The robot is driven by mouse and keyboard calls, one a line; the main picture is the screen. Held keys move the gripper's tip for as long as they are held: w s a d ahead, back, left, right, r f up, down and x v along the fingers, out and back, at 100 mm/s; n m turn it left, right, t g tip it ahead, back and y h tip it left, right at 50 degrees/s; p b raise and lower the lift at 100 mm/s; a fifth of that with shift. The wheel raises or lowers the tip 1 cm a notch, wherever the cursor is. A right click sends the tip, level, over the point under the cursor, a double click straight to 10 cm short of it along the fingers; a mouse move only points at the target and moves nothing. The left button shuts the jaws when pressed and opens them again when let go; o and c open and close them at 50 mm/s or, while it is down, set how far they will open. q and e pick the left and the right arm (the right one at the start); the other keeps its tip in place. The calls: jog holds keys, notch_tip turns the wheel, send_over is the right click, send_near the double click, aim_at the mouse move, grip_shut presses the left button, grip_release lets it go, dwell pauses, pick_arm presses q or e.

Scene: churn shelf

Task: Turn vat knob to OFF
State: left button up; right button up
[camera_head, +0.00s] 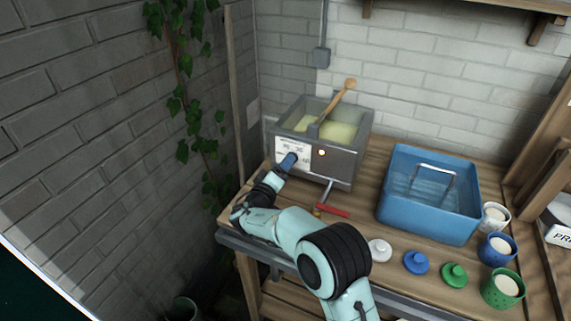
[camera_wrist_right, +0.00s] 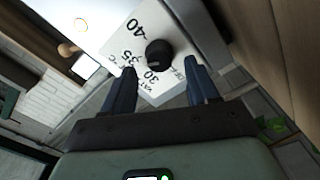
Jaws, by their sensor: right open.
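The grey vat (camera_head: 340,160) stands on the wooden bench against the wall, with pale yellow content and a wooden paddle (camera_head: 337,100) resting in it. Its white dial plate is on the front left. In the right wrist view the black vat knob (camera_wrist_right: 159,53) sits on this plate (camera_wrist_right: 140,45), which shows 30, 35 and 40; other print is partly hidden. My right gripper (camera_head: 289,161) is at the plate and covers the knob in the head view. In the right wrist view its two fingers (camera_wrist_right: 162,82) are apart, with the knob just beyond and between the tips. My left gripper is not in view.
A lit indicator (camera_head: 322,153) and a tap with a red handle (camera_head: 332,211) are on the vat's front. A blue tub (camera_head: 428,220) stands to the right. Several lids and cups, including a green cup (camera_head: 502,290), line the bench's front.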

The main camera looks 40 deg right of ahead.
jog(key=shift+x, duration=0.85)
jog(key=c, duration=1)
